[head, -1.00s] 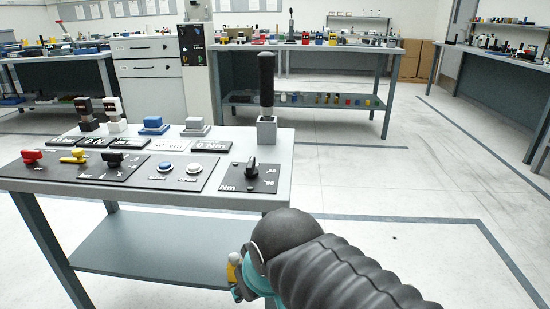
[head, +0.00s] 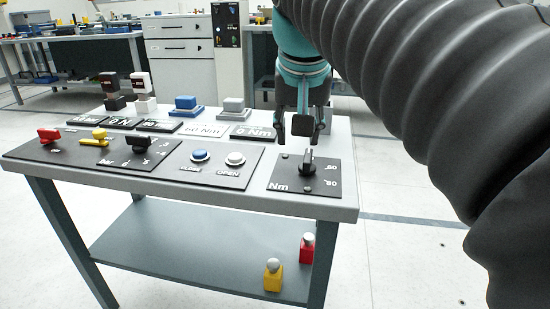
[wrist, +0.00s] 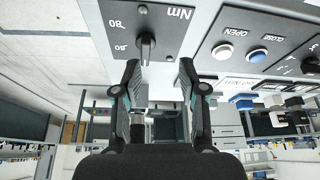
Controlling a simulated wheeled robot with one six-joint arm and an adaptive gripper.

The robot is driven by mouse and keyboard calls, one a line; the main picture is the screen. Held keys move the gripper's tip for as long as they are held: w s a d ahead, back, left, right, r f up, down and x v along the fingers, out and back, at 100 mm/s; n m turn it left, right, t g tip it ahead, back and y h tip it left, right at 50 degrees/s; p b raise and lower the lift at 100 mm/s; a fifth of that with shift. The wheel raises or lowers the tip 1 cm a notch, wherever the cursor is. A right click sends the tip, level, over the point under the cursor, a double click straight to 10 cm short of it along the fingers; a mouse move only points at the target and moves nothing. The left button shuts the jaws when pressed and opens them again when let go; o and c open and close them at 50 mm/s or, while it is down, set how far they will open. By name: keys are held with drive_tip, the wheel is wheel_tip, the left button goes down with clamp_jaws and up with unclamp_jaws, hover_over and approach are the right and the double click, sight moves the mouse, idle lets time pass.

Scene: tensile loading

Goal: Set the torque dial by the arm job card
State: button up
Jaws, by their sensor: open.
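The torque dial (head: 308,163) is a black knob on a dark plate (head: 285,182) marked "Nm", at the front right corner of the bench. In the wrist view the dial (wrist: 147,48) shows just beyond my fingertips, slightly left of the gap's middle, with small numbers beside it. My gripper (head: 302,130) points down over the plate, open and empty, close above and behind the dial in the head view. It also shows in the wrist view (wrist: 159,64), fingers apart. A white card (head: 203,130) and a black card (head: 253,132) with "Nm" lettering lie behind the panels; their full figures are hard to read.
Left of the dial are a blue button (head: 197,155), a white button (head: 235,159), and red (head: 48,134) and yellow (head: 98,135) knobs. Blue (head: 186,104) and grey (head: 233,105) blocks stand behind. Yellow (head: 272,275) and red (head: 307,248) weights are on the lower shelf.

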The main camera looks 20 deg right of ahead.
sight(308, 156)
wheel_tip(308, 156, up, 4)
drive_tip(key=w+d+m+b, duration=0.1)
drive_tip(key=d+m, duration=0.1)
drive_tip(key=d, duration=0.1)
drive_tip(key=shift+h, duration=0.3)
drive_tip(key=b+x, duration=0.1)
drive_tip(key=x, duration=0.3)
drive_tip(key=b+x, duration=0.1)
drive_tip(key=x, duration=0.4)
drive_tip(key=b+x, duration=0.1)
drive_tip(key=x, duration=0.3)
drive_tip(key=shift+a+f, duration=0.2)
drive_tip(key=shift+f, duration=0.25)
drive_tip(key=shift+c, duration=0.3)
clamp_jaws()
